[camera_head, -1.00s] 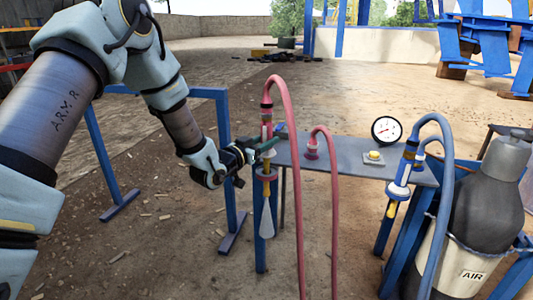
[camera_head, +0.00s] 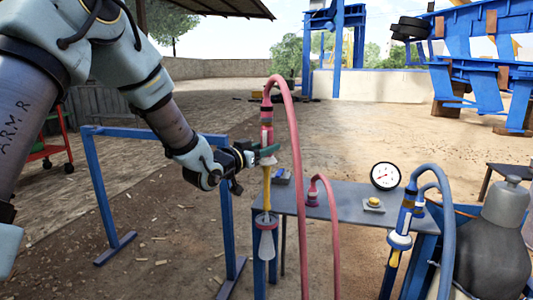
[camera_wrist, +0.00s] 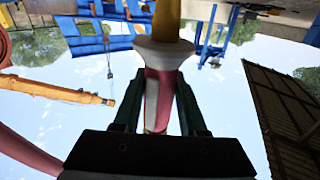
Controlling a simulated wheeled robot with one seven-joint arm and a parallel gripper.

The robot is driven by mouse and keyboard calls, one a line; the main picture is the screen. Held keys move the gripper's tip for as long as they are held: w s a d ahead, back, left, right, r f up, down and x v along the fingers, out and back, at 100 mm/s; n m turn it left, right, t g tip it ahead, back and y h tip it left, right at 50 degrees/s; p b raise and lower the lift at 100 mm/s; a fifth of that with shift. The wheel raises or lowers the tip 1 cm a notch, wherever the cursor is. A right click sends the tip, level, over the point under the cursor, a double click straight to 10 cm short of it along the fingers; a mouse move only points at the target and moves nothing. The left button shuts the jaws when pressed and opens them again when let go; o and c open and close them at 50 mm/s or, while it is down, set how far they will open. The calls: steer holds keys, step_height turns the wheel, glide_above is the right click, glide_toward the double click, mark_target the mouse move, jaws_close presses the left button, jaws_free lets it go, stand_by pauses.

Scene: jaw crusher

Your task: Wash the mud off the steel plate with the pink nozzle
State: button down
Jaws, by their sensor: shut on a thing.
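My gripper (camera_head: 262,154) is shut on the pink nozzle (camera_head: 266,128), just above the grey bench. The nozzle is upright, with a pink hose looping over from its top. Its yellow lance points down toward a holder with a white cone (camera_head: 267,238) at the bench's left end. I cannot tell whether the lance tip is still inside the holder. In the wrist view the dark fingers flank the pink and white nozzle body (camera_wrist: 160,95), with a white collar and the yellow lance beyond. I cannot make out a muddy steel plate in either view.
The grey bench (camera_head: 340,212) carries a pink hose fitting, a gauge (camera_head: 385,176) and a yellow button. A blue nozzle (camera_head: 405,215) hangs at its right end, near a grey cylinder (camera_head: 497,245). A blue frame (camera_head: 150,131) stands left. Open ground lies behind.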

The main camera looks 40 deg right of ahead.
steer(key=shift+r+p, duration=5.2)
steer(key=shift+r, duration=3.85)
